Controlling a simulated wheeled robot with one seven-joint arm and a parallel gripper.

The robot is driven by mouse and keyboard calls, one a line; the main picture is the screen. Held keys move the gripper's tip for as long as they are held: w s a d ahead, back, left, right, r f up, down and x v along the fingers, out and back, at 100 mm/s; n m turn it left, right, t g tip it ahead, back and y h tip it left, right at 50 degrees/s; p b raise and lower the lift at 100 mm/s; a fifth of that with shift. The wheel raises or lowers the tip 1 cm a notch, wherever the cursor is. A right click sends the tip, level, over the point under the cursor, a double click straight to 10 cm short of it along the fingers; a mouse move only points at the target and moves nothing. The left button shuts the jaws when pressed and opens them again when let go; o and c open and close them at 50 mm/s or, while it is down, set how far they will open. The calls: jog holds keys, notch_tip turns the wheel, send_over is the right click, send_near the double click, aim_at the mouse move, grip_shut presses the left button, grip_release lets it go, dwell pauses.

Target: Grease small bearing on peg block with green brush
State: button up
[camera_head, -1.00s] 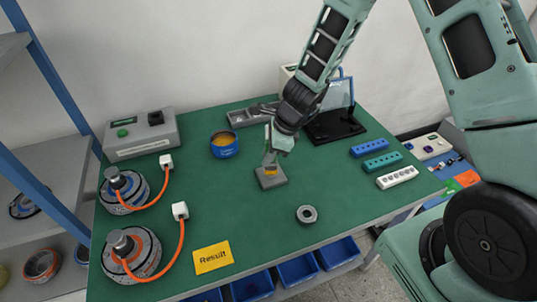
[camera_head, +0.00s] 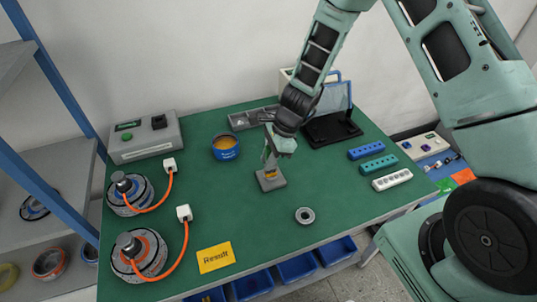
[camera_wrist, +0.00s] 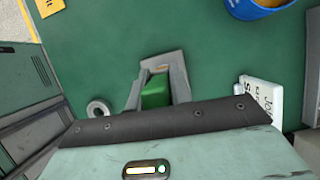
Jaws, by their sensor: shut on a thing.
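My gripper (camera_head: 271,158) is shut on the green brush and points down over the peg block. The brush's green body (camera_wrist: 156,92) shows between the fingers in the wrist view. Its yellowish tip (camera_head: 270,174) is low at the grey peg block (camera_head: 278,184) in the head view. I cannot tell whether the tip touches. The small bearing on the peg is not visible behind the brush and gripper. A separate grey ring-shaped bearing (camera_head: 304,215) lies on the green table to the front right; it also shows in the wrist view (camera_wrist: 98,108).
A blue grease tin (camera_head: 225,148) stands to the left behind the block. Two hub motors (camera_head: 140,254) with orange cables stand at the left. A yellow Result card (camera_head: 215,257) lies in front. Blue, teal and white strips (camera_head: 392,179) lie at the right. Table around the block is clear.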

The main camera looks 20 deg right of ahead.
aim_at(268, 147)
jog(key=shift+n+g+p, duration=0.7)
jog(key=shift+n+p, duration=0.45)
jog(key=shift+n, duration=0.45)
jog(key=shift+f+n+g, duration=0.1)
jog(key=shift+n+g, duration=0.2)
jog(key=shift+n, duration=0.4)
jog(key=m+t+b, duration=0.1)
jog(key=m, duration=0.3)
jog(key=shift+f+t+b, duration=0.1)
jog(key=shift+t+b, duration=0.3)
jog(key=shift+m+t+b, duration=0.5)
jog(key=shift+m+b, duration=0.7)
jog(key=shift+m, duration=0.2)
jog(key=shift+m+b, duration=0.6)
jog(key=shift+r, duration=0.25)
notch_tip(268, 147, up, 5)
jog(key=p, duration=0.5)
